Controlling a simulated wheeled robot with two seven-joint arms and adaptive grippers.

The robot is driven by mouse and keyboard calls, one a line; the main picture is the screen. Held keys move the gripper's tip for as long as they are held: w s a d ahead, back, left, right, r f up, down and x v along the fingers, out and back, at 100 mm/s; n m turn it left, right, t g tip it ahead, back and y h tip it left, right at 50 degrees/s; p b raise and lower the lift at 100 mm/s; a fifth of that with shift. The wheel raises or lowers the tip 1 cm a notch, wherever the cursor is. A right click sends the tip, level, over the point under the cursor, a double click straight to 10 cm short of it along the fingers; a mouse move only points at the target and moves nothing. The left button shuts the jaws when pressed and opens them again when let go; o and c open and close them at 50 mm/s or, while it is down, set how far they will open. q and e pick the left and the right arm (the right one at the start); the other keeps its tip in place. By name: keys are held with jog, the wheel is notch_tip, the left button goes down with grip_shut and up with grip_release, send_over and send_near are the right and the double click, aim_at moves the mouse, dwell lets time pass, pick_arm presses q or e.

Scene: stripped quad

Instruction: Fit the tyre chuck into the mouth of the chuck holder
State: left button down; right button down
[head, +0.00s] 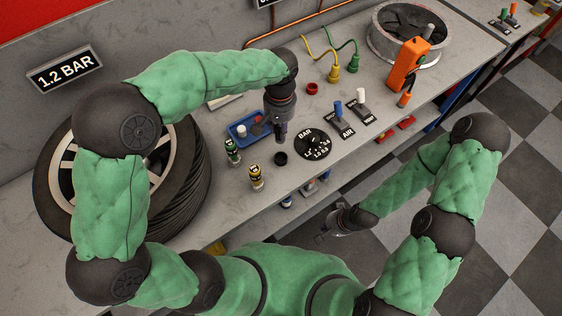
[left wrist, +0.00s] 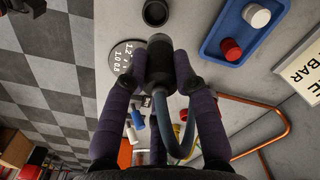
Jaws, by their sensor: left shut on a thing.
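My left gripper (head: 280,134) is shut on the tyre chuck, over the bench in the head view. In the left wrist view the tyre chuck (left wrist: 160,62) is a dark cylinder between the fingers, with a blue-grey hose curving back from it. A round black cup with an open mouth, which looks like the chuck holder (head: 281,158), stands on the bench just in front of the gripper. It also shows at the top of the left wrist view (left wrist: 156,13), apart from the chuck. My right gripper (head: 336,221) hangs over the floor; its fingers are too small to read.
A blue tray (head: 234,134) with a white and a red cap lies left of my left gripper. Two small bottles (head: 256,177) stand near the bench's front edge. A black BAR dial (head: 312,135) and switches (head: 340,112) lie right. A large tyre (head: 190,200) stands left.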

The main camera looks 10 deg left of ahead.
pick_arm(q)
jog(key=shift+s+d+f, duration=0.2)
jog(key=shift+s+f, duration=0.3)
jog(key=shift+f, duration=0.2)
notch_tip(320, 180, down, 9)
jog(key=b, duration=0.3)
jog(key=shift+f, duration=0.2)
jog(key=shift+f, duration=0.2)
jog(key=c, duration=1)
grip_release()
jog(key=shift+r, duration=0.1)
notch_tip(320, 180, up, 12)
jog(key=p, duration=0.3)
jog(key=shift+r+p, duration=0.15)
jog(key=shift+p, duration=0.15)
